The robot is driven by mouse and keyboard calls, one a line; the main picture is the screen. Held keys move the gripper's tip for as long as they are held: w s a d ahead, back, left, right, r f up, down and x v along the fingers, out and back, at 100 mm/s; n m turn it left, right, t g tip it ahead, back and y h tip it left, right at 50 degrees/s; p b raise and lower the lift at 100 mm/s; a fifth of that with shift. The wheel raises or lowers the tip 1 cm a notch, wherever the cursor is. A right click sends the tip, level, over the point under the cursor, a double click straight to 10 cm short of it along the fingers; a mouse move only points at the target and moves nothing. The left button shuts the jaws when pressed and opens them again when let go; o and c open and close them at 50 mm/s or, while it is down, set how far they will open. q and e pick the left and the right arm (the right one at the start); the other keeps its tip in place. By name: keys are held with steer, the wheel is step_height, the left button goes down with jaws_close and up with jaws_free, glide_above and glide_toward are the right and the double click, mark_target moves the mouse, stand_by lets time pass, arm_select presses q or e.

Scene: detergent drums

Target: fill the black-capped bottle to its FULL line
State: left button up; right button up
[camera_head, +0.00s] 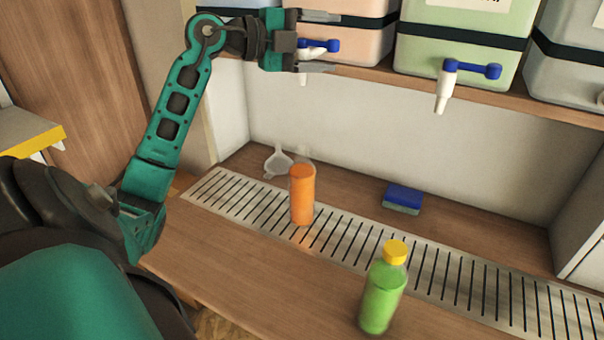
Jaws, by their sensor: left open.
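An uncapped clear bottle (302,200) stands upright on the slotted drip grate, with orange liquid up to about its shoulder. No FULL line can be made out on it. Above it is the pale orange drum (360,45), with a white tap and a blue handle (332,46). My left gripper (325,42) is open, with its fingers above and below this handle; I cannot tell whether they touch it. No black cap is in view. A second bottle (381,300), with green liquid and a yellow cap, stands at the front. My right gripper is not in view.
A green drum (465,55) with its own blue-handled tap (487,71) stands on the shelf to the right, beside a grey drum (570,65). A clear funnel (279,163) and a blue sponge (403,197) lie behind the grate (345,240). The counter's front left is clear.

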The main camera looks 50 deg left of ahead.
arm_select(q)
steer(key=shift+b+v, duration=0.3)
steer(key=shift+v, duration=1.1)
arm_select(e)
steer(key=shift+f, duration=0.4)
arm_select(q)
steer(key=b+v, duration=0.1)
steer(key=v, duration=1.2)
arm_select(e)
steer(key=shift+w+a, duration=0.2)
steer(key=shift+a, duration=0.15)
